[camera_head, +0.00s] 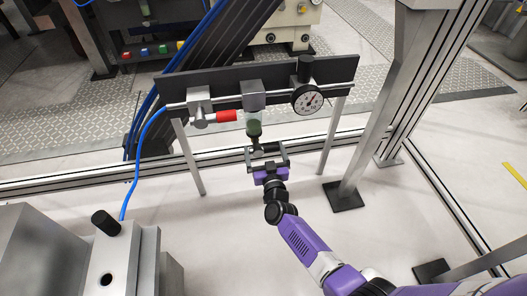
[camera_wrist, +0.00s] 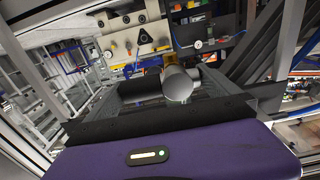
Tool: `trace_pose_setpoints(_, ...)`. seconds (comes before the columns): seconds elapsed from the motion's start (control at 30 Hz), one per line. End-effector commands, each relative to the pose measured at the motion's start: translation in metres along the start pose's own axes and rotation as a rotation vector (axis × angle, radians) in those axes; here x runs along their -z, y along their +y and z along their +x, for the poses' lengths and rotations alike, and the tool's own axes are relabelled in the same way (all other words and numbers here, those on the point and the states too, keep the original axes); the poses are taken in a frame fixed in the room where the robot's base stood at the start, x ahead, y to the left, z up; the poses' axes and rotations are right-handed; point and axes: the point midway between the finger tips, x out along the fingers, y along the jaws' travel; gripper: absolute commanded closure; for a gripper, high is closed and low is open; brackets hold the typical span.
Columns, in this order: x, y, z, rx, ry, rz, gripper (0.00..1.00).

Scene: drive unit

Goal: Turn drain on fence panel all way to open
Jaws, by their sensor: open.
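The fence panel is a dark bar (camera_head: 185,88) on two grey legs. A grey block (camera_head: 253,97) at its middle carries a greenish bowl (camera_head: 254,128) pointing down. The drain appears to be the small dark tip (camera_head: 256,147) below the bowl, partly hidden by my gripper. My gripper (camera_head: 267,150) is open just below the bowl, its jaws spread to either side of the tip. I cannot tell whether they touch it. In the wrist view a grey rounded cylinder (camera_wrist: 180,84) shows between the jaws. The drain's turn position is too small to tell.
A red-handled valve (camera_head: 227,115) sits left of the bowl, with a blue hose (camera_head: 138,160) running down. A round gauge (camera_head: 307,99) with a black knob (camera_head: 304,68) is at right. A metal post (camera_head: 362,150) stands right of the panel. A metal block is at lower left.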

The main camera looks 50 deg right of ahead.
Motion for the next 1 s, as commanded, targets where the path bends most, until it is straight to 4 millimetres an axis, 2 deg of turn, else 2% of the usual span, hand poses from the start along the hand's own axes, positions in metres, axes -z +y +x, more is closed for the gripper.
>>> trace_pose_setpoints(0.33,0.0003,-0.0003,0.0054,0.001,-0.001,0.001,0.0)
trace_pose_setpoints(0.37,0.0003,-0.0003,0.0054,0.001,-0.001,0.001,0.04)
trace_pose_setpoints(0.73,0.0003,-0.0003,0.0051,0.001,0.0,0.001,0.77)
trace_pose_setpoints(1.0,0.0028,-0.0008,0.005,0.001,0.001,-0.026,0.77)
